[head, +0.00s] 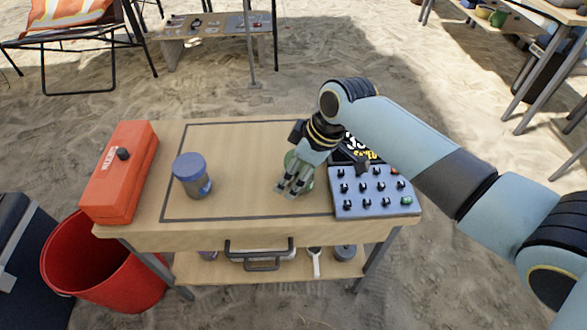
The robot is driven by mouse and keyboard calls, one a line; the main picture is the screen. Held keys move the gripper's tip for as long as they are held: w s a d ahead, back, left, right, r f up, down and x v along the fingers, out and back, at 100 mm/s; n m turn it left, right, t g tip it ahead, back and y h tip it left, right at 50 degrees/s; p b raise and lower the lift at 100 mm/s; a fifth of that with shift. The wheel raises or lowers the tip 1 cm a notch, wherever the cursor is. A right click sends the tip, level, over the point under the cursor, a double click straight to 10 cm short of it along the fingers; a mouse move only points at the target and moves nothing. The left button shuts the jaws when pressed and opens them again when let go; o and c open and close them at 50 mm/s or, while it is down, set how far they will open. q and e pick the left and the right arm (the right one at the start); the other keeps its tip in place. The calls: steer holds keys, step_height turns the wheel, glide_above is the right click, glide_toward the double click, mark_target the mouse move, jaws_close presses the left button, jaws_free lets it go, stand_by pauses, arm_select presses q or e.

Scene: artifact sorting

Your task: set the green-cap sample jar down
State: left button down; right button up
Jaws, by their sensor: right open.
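The green-cap sample jar (290,160) stands on the wooden table inside the dark outlined area, mostly hidden behind my right gripper; only bits of green show around it. My right gripper (289,189) points down in front of the jar, with its fingers open, close to the tabletop. I cannot tell whether the fingers touch the jar. A blue-cap jar (193,176) stands upright to the left, apart from the gripper. My left gripper is not in view.
A red toolbox (121,172) lies at the table's left end. A blue-grey panel with several black knobs (374,191) is at the right end, with a black case (352,149) behind it. A red bucket (105,275) stands at lower left. Tabletop between the jars is clear.

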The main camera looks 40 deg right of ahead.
steer(key=p+v, duration=0.2)
steer(key=v, duration=0.8)
steer(key=shift+r+p, duration=0.2)
steer(key=shift+p, duration=0.15)
steer(key=shift+s+d+r, duration=0.2)
steer(key=shift+s+r, duration=0.05)
steer(key=shift+r, duration=0.25)
steer(key=shift+s, duration=0.1)
